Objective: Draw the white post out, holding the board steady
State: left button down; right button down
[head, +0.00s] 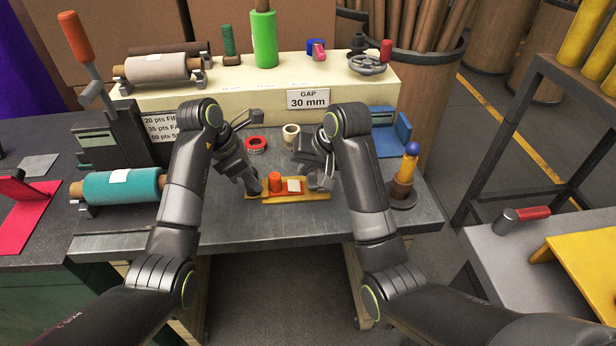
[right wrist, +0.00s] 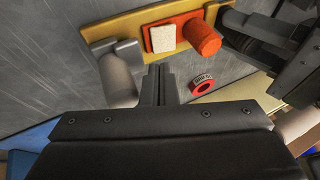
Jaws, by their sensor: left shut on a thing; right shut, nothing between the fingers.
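The yellow wooden board (head: 311,197) lies near the front of the grey bench, and its edge shows in the right wrist view (right wrist: 92,32). It bears an orange plate with an orange cylinder (head: 275,181) and a square white piece (head: 294,186). My left gripper (head: 255,189) is shut on the board's left end, beside the orange cylinder. My right gripper (right wrist: 160,72) is shut and empty, close beside the board, between the white piece and the pale cylinder.
A red tape roll (head: 256,145) and a cream roll (head: 291,135) lie behind the board. A teal felt roll (head: 122,186) is at left, and a yellow tool with a blue tip (head: 405,172) stands at right. The bench front is clear.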

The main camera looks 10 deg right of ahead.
jog(key=shift+r, duration=1.4)
jog(key=r, duration=0.1)
jog(key=a+r, duration=0.1)
jog(key=r, duration=0.1)
jog(key=shift+r, duration=0.25)
pick_arm(q)
grip_release()
jog(key=shift+r, duration=0.15)
dwell(0.4)
jog(key=shift+r+p, duration=0.6)
jog(key=shift+r, duration=0.75)
pick_arm(e)
jog(key=shift+r, duration=0.55)
